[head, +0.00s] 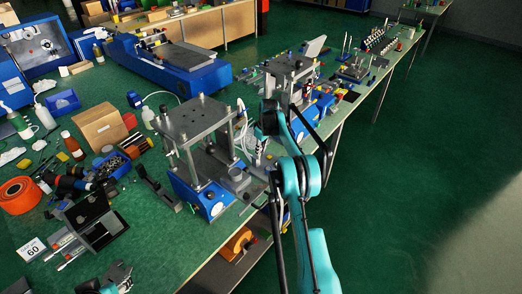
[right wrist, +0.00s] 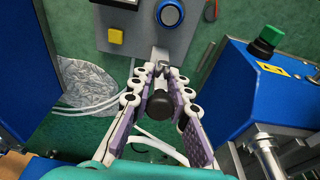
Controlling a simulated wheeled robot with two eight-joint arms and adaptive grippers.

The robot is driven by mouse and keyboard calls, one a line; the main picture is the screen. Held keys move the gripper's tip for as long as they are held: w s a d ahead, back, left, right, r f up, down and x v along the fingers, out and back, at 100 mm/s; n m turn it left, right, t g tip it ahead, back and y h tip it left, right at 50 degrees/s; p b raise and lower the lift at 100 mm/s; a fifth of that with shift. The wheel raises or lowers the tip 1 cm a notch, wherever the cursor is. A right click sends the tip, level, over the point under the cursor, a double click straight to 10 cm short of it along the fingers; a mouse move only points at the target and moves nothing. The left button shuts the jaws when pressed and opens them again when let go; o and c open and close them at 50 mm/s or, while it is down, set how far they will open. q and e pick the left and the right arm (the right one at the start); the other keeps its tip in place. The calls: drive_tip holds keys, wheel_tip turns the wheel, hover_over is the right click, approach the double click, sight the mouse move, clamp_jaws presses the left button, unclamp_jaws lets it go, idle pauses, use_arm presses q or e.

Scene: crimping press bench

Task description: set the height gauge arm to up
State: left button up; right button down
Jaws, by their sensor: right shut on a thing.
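My right gripper (head: 260,150) is between the two presses in the head view. In the right wrist view its purple-padded fingers (right wrist: 162,74) are shut on a black-ended arm (right wrist: 158,102). I take this to be the height gauge arm. It runs from between the fingers toward a grey panel (right wrist: 150,40) with a blue-ringed round dial and a yellow button. The fingers hide part of it, and I cannot tell its set position. In the head view the arm is too small and covered to make out. My left gripper (head: 120,275) shows at the bottom left edge, partly cut off.
A press with a blue base (head: 208,198) stands left of my right gripper, and another press (head: 290,85) stands behind it. In the wrist view a blue housing (right wrist: 235,90) with a green knob is close on the right. Pale tubes (right wrist: 100,108) run nearby on the left.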

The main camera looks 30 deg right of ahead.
idle(0.3)
drive_tip(key=c, duration=1.5)
unclamp_jaws()
drive_tip(key=shift+r, duration=0.1)
wheel_tip(320, 180, up, 12)
drive_tip(key=s, duration=0.2)
drive_tip(key=shift+d+f, duration=0.25)
drive_tip(key=shift+d, duration=0.15)
